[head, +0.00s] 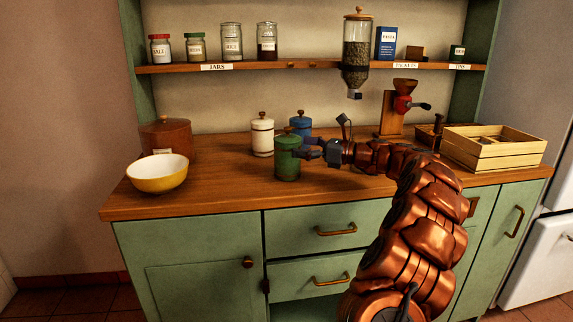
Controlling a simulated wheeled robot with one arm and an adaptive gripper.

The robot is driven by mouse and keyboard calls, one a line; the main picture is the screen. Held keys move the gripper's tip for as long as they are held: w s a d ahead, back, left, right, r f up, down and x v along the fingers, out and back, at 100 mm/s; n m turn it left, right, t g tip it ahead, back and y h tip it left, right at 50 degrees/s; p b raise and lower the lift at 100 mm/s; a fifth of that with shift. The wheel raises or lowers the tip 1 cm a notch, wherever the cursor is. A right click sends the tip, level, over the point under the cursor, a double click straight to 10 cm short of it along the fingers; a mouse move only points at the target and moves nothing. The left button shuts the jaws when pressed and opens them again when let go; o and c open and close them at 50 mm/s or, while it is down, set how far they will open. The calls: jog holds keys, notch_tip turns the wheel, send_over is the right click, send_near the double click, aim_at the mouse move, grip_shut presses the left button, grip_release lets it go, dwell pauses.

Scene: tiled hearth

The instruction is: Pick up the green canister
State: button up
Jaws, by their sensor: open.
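The green canister (287,164) stands upright on the wooden counter, in front of a blue canister (301,124) and to the right of a white canister (262,138). It has a small knob on its lid. My gripper (305,147) reaches in from the right at the canister's upper right side. Its jaws are open, with the fingers pointing left toward the canister. I cannot tell whether the fingers touch it or lie around it. The blue canister is partly hidden behind the green one.
A yellow bowl (157,176) and a brown canister (167,137) stand at the left. A wooden crate (493,154) and a red grinder (402,103) stand at the right. A shelf (300,68) with jars runs above.

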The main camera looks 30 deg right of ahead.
aim_at(288, 145)
jog(key=x, duration=0.4)
jog(key=shift+a+f+b, duration=0.1)
jog(key=shift+a+b, duration=0.1)
jog(key=shift+b, duration=0.15)
jog(key=c, duration=1.8)
